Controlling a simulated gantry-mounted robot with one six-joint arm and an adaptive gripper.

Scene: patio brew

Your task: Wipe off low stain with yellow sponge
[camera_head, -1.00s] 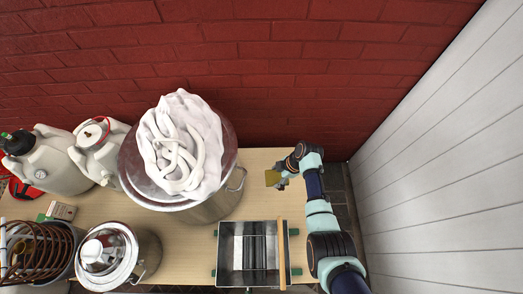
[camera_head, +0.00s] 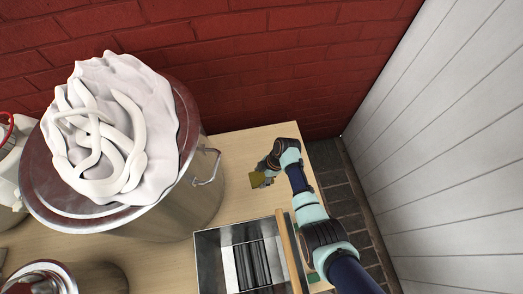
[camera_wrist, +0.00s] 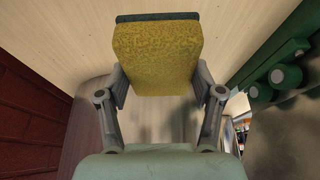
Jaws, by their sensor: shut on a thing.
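The yellow sponge (camera_head: 257,181) is in my gripper (camera_head: 264,174), over the right part of the wooden table (camera_head: 232,150). In the wrist view the sponge (camera_wrist: 158,58) is a yellow block with a dark green layer along its far edge. My gripper's two fingers (camera_wrist: 160,95) are shut on its sides. Pale wood shows beyond it. I cannot tell whether the sponge touches the table. I cannot make out a distinct stain in either view; the sponge and gripper hide part of the tabletop.
A large steel pot (camera_head: 190,205) with a white coiled mass (camera_head: 112,130) on top stands left of my gripper. An open metal box (camera_head: 222,240) with dark rollers is in front. The brick wall (camera_head: 260,80) is behind. Bare wood lies between pot and gripper.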

